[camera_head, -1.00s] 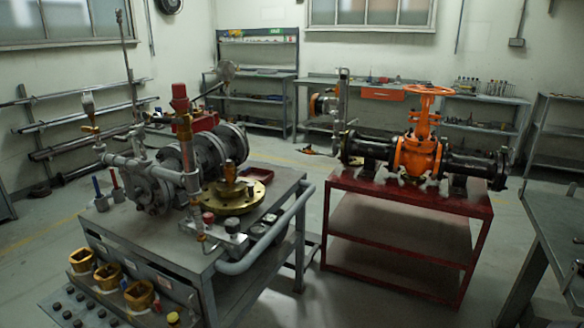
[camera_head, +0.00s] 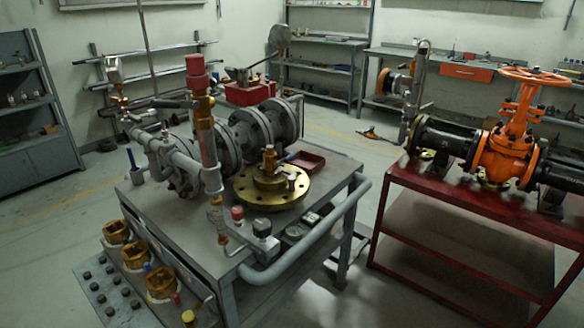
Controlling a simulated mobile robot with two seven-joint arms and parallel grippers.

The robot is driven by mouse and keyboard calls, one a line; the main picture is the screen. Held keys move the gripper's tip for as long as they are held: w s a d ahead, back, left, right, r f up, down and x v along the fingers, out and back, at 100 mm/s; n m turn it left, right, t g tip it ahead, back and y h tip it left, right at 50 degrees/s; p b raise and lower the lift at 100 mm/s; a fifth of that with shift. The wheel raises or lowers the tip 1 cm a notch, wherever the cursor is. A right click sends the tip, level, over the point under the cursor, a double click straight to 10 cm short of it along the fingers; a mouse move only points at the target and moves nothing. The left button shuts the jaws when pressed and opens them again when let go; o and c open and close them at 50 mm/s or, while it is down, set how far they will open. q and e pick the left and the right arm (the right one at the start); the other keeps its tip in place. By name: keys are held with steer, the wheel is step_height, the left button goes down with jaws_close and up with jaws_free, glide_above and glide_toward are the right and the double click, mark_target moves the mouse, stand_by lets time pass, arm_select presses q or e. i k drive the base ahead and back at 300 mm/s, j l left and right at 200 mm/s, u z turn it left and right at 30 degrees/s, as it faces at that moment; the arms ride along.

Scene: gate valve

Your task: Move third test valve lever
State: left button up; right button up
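A grey test bench (camera_head: 196,240) stands at the left centre with pipework on top. Several brass square fittings sit along its front ledge; the nearest one is at the lower left (camera_head: 160,283). Small coloured handles show there: a blue one (camera_head: 148,267), a red one (camera_head: 176,298) and a yellow knob (camera_head: 188,317). A blue upright lever (camera_head: 131,159) stands at the bench's left end. A small blue lever (camera_head: 290,157) shows by the brass flange (camera_head: 270,190). I cannot tell which is the third test valve lever. Neither gripper is in view.
A red stand (camera_head: 460,207) at the right carries a black pipe with an orange gate valve (camera_head: 507,153). A grey rail (camera_head: 310,245) runs along the bench's right side. A shelf unit (camera_head: 40,105) stands at the far left. Open floor (camera_head: 50,230) lies left of the bench.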

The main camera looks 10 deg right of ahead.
mark_target(290, 158)
steer(key=i+l, duration=0.3)
steer(key=l+u, duration=0.1)
steer(key=u, duration=0.35)
steer(key=i+l+u, duration=0.1)
steer(key=u, duration=0.4)
steer(key=l+u, duration=0.15)
steer(key=u, duration=0.3)
steer(key=l+u, duration=0.35)
steer(key=k+l+u, duration=0.1)
steer(key=l+u, duration=0.25)
steer(key=k+l+u, duration=0.4)
steer(key=l, duration=0.2)
